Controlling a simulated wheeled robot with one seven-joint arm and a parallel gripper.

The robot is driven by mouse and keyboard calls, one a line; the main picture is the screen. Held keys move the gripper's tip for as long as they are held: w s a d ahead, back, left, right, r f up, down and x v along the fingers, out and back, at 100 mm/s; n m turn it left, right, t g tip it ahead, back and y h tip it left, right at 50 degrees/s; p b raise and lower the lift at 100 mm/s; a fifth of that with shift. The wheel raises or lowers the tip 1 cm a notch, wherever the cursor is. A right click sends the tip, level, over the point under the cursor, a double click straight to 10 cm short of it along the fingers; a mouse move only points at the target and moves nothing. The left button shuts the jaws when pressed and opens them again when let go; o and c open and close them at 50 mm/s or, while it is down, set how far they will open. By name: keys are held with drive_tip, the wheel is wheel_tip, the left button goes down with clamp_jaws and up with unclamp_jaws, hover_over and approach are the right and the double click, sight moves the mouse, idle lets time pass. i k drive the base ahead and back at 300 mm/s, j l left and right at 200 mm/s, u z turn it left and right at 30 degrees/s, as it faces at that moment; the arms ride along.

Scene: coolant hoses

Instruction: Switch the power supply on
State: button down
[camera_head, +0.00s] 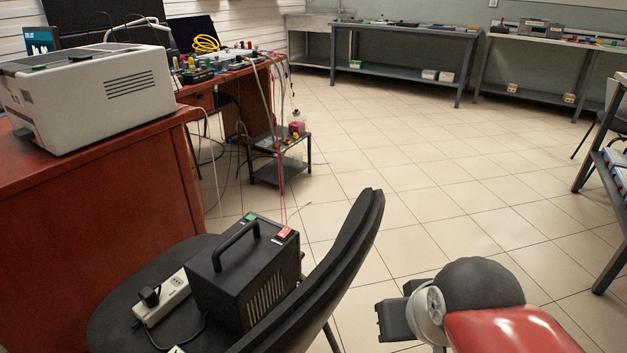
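A black box with a carrying handle, which looks like the power supply (240,284), stands on the seat of a black chair (112,318). A red part (284,234) and a green part (250,218) sit on its top edge at the far side. I cannot tell which is a switch or its position. A white power strip (172,290) with a black plug in it lies left of the box. My red and black arm shows at the lower right, apart from the box across the chair's backrest. My gripper's fingertips are not in view.
The chair's tall backrest (345,255) rises right of the box. A red-brown desk (80,235) with a white machine (90,95) stands at left. A small black stand (282,168) is behind the chair, with thin red lines near it. Open tiled floor lies to the right.

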sight(284, 233)
drive_tip(key=i+l+u, duration=0.1)
drive_tip(key=i+l, duration=0.7)
